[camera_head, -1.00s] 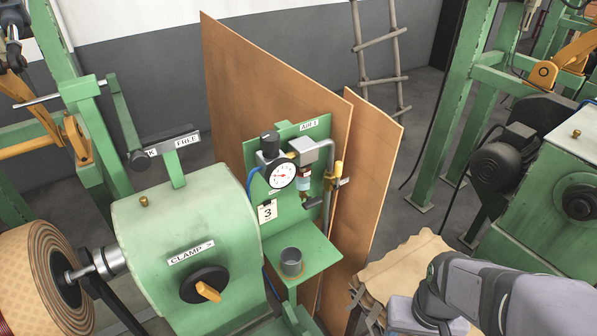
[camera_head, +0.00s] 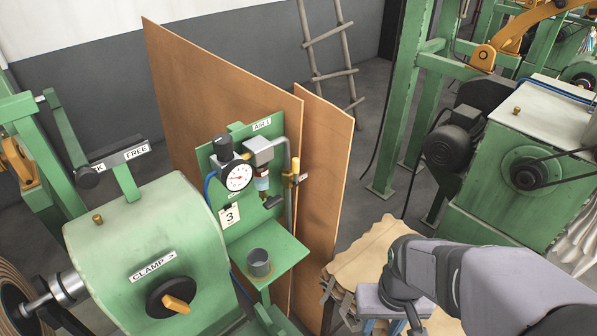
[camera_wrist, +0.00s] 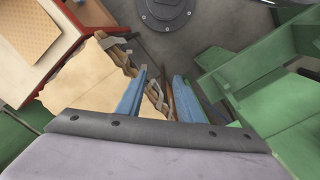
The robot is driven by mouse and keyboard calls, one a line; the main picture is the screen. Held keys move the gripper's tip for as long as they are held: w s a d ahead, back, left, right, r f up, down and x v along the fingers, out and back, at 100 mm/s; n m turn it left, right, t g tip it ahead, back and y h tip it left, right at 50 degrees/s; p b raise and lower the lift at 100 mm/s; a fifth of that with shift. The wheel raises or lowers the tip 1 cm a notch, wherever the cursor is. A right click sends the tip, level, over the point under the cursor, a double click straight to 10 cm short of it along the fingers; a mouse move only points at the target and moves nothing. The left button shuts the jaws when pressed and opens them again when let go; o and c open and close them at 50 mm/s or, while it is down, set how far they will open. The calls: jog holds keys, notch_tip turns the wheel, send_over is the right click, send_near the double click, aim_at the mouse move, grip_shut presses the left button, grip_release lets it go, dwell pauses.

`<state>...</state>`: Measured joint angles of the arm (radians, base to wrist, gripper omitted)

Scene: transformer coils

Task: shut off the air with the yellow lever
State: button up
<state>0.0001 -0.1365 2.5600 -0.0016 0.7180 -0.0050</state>
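The yellow lever (camera_head: 296,171) stands upright on the grey pipe at the right edge of a green panel (camera_head: 216,160), beside a round pressure gauge (camera_head: 238,177). A small label sits just right of the lever. My gripper shows in the wrist view (camera_wrist: 160,75) with its two blue fingers apart and nothing between them. In the head view my arm comes in from the right, and the gripper is low at the bottom edge, partly cut off. It is well below and to the right of the lever. The lever cannot be made out in the wrist view.
A brown board (camera_head: 325,150) stands behind the lever. Stacked tan sheets (camera_head: 365,250) lie below my arm. A green shelf with a grey cup (camera_head: 259,263) juts out under the gauge. The CLAMP housing (camera_head: 140,240) with its orange-handled knob (camera_head: 176,304) is at left.

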notch_tip(320, 180, down, 11)
jog(key=d+n+g+b, duration=0.1)
jog(key=d+g+b, duration=0.1)
jog(key=b, duration=0.3)
jog(key=w+n+t, duration=0.1)
jog(key=w+t, duration=0.1)
jog(key=w, duration=0.4)
jog(key=w+a+n+t, duration=0.1)
jog(key=w+t, duration=0.2)
jog(key=w, duration=0.4)
jog(key=w+a+t, duration=0.1)
jog(key=w+t, duration=0.2)
jog(key=w, duration=0.3)
jog(key=shift+w+a+r+n, duration=0.2)
jog(key=shift+w+n, duration=0.1)
jog(key=shift+n, duration=0.1)
jog(key=w+a+r+t+y, duration=0.2)
jog(key=w+r, duration=0.1)
jog(key=w, duration=0.1)
jog(key=n+t+y, duration=0.3)
jog(key=t+y, duration=0.4)
jog(key=y, duration=0.1)
send_near(297, 167)
jog(key=shift+p+x, duration=1.45)
jog(key=shift+x, duration=2.6)
